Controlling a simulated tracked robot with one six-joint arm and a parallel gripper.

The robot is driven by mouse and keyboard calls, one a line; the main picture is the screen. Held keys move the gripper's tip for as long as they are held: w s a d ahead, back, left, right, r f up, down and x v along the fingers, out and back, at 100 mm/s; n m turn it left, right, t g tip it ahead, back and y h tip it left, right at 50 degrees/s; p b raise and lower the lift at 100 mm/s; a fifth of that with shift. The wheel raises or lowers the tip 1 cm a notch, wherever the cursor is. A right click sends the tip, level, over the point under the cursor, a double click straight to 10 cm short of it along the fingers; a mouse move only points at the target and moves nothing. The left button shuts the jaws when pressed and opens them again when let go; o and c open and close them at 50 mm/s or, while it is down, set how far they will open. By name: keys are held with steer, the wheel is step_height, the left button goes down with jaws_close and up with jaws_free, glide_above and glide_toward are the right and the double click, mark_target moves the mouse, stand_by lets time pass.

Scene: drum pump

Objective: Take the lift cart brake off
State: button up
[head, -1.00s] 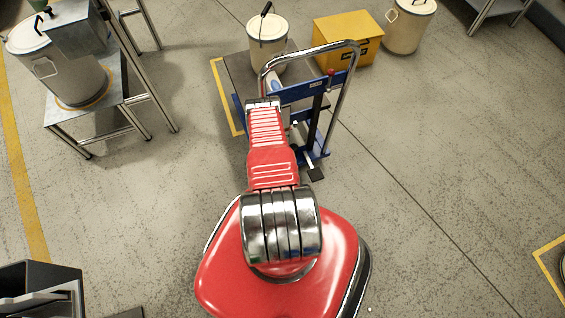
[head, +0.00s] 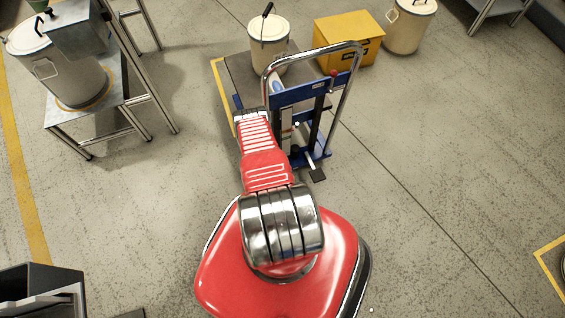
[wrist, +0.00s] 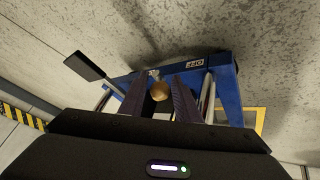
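The blue lift cart (head: 312,92) stands ahead with its chrome push handle (head: 357,62) toward me. In the wrist view its blue frame (wrist: 222,88) carries a label reading OFF (wrist: 195,63). A round brass-coloured knob (wrist: 159,91) shows in front of a second small label, partly hidden. It may be the brake lever's end. My gripper (wrist: 160,88) is open, one dark finger on each side of the knob, with gaps visible. I cannot tell how deep the knob sits between the fingers. In the head view my gripper's fingers are hidden behind my arm.
A black foot pedal (wrist: 85,66) sticks out left of the fingers; it also shows in the head view (head: 317,174). A lidded drum (head: 268,42) stands at the cart, with a yellow box (head: 348,40) behind. A metal stand (head: 105,120) is at left.

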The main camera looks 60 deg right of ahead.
steer(key=shift+o, duration=0.8)
steer(key=shift+a+r, duration=0.15)
steer(key=shift+r, duration=0.05)
steer(key=v, duration=1.3)
steer(key=shift+a+r, duration=0.1)
steer(key=shift+c, duration=0.5)
